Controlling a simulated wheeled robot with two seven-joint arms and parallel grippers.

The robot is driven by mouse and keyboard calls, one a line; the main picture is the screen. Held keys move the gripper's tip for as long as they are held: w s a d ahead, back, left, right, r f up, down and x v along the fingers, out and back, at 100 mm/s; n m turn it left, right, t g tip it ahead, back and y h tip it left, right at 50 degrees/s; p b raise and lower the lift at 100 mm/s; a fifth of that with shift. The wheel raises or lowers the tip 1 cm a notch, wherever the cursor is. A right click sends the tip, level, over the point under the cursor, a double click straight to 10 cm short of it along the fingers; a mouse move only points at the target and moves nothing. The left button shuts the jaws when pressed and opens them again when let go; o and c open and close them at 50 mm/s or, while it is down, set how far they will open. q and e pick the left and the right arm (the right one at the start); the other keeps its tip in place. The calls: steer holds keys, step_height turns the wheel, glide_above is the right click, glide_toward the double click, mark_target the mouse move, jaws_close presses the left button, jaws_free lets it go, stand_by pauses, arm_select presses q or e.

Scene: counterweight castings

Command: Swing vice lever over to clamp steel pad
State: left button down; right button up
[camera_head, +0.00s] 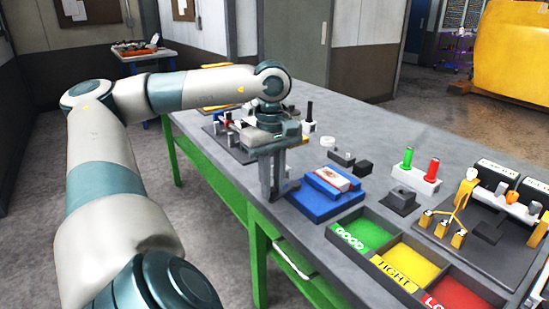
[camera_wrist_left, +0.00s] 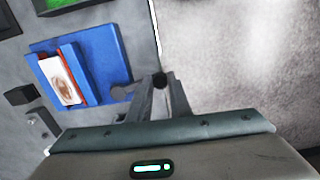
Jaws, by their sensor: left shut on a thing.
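A blue block (camera_head: 322,198) near the table's front edge looks like the vice. A raised blue part and a red-and-white piece with a brown picture (camera_head: 332,178) sit on it. In the left wrist view the blue block (camera_wrist_left: 112,62) lies left of the fingers. My left gripper (camera_head: 277,192) points down just left of the block at the table edge. In the wrist view its fingers (camera_wrist_left: 163,88) are closed around a small dark round knob (camera_wrist_left: 160,80), apparently the vice lever's end; the rest of the lever is mostly hidden. I cannot make out the steel pad for certain.
Green, yellow and red trays (camera_head: 362,232) lie at the front right. Beside them are a white stand with green and red pegs (camera_head: 415,180) and a dark fixture board (camera_head: 485,250). Small dark blocks (camera_head: 352,163) stand behind the blue block. Floor is clear in front.

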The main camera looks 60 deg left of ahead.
arm_select(q)
steer(key=shift+a+m, duration=0.35)
steer(key=shift+m, duration=0.05)
arm_select(e)
steer(key=shift+a+r, duration=0.25)
steer(key=shift+r, duration=0.65)
arm_select(q)
steer(key=c, duration=1.6)
jaws_free()
steer(key=shift+s, duration=0.1)
steer(key=shift+r, duration=0.1)
